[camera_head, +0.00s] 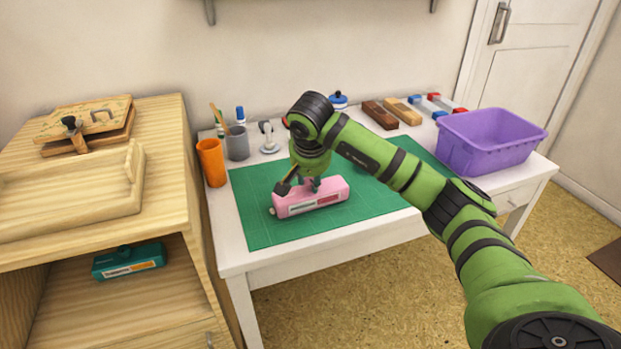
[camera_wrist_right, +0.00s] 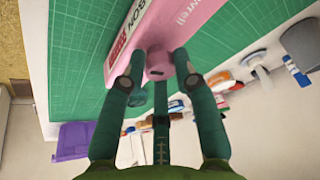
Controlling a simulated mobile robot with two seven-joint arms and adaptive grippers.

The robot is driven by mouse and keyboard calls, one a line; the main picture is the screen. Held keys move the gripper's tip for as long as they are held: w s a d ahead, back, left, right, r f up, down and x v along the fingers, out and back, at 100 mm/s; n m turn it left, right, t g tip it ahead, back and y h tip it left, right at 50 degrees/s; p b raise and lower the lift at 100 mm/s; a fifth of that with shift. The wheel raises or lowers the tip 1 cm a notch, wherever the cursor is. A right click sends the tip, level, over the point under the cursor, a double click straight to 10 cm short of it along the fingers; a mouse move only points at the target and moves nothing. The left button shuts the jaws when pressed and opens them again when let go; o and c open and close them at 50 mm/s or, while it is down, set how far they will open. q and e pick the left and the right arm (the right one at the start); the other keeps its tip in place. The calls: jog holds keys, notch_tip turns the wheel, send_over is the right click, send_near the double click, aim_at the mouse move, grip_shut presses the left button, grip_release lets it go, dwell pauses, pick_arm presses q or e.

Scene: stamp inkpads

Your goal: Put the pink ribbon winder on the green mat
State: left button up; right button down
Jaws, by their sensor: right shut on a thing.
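The pink ribbon winder (camera_head: 318,199) is a long box with a printed label, lying on or just above the green mat (camera_head: 376,203). I cannot tell whether it touches the mat. My right gripper (camera_head: 303,184) comes down over it from above and is shut on it. In the right wrist view the fingers (camera_wrist_right: 158,70) close around a round pink knob (camera_wrist_right: 158,62) on the winder (camera_wrist_right: 120,30), with the mat (camera_wrist_right: 225,62) behind it. The fingers partly cover the winder's top in the head view. My left gripper is not in view.
An orange cup (camera_head: 211,162) and a grey cup (camera_head: 237,143) stand left of the mat. A purple bin (camera_head: 490,140) stands at the right, with brown blocks (camera_head: 381,114) at the back. A teal box (camera_head: 128,261) lies in the wooden cabinet. The mat's front is clear.

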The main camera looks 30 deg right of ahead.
jog(key=c, duration=0.9)
grip_release()
jog(key=shift+c, duration=0.2)
jog(key=shift+a, duration=0.1)
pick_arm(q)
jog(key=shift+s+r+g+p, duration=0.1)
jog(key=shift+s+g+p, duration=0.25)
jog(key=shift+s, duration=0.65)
pick_arm(e)
jog(key=v, duration=1.2)
